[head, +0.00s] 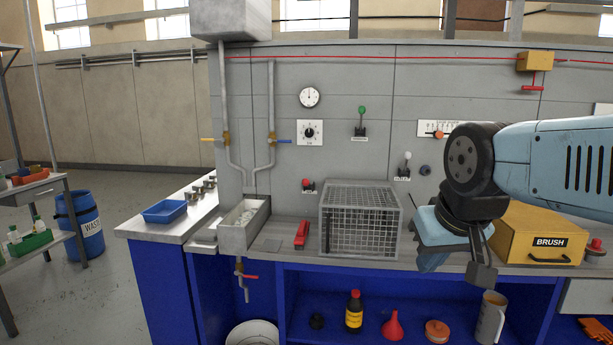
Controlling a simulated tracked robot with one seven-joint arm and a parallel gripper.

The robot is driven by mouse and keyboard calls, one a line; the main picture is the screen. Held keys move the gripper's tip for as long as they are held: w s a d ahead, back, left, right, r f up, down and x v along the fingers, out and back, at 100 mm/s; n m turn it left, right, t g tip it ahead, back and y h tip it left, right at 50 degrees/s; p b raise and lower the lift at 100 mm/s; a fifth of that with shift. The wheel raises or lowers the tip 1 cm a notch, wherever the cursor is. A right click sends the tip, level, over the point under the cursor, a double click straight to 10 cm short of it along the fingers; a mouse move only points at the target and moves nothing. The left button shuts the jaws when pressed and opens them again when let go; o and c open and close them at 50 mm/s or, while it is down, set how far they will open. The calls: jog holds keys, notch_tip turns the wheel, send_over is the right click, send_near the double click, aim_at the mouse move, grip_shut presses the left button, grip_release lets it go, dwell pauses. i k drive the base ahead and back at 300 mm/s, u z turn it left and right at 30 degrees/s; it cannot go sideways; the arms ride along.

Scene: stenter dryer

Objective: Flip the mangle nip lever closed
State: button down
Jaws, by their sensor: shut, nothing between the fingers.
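Several controls sit on the grey wall panel, and their small labels are too small to read, so I cannot tell for sure which one is the mangle nip lever. A lever with a green knob (361,120) stands upright at upper middle. A lever with a pale grey knob (406,164) points up, lower and to the right, near my arm. A small red-knobbed control (308,185) is at lower left. My gripper (481,275) hangs pointing down in front of the bench, right of the wire cage, shut and empty, apart from all these controls.
A wire mesh cage (361,222) stands on the bench below the levers. A yellow BRUSH box (540,234) is at right behind my gripper. A red clamp-like item (301,234) and a grey trough (244,224) are left.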

aim_at(305, 182)
jog(key=k, duration=0.35)
jog(key=u, duration=0.25)
jog(key=i, duration=1.95)
jog(key=z, duration=0.55)
jog(key=k, duration=0.9)
jog(key=z, duration=0.1)
jog(key=i, duration=0.85)
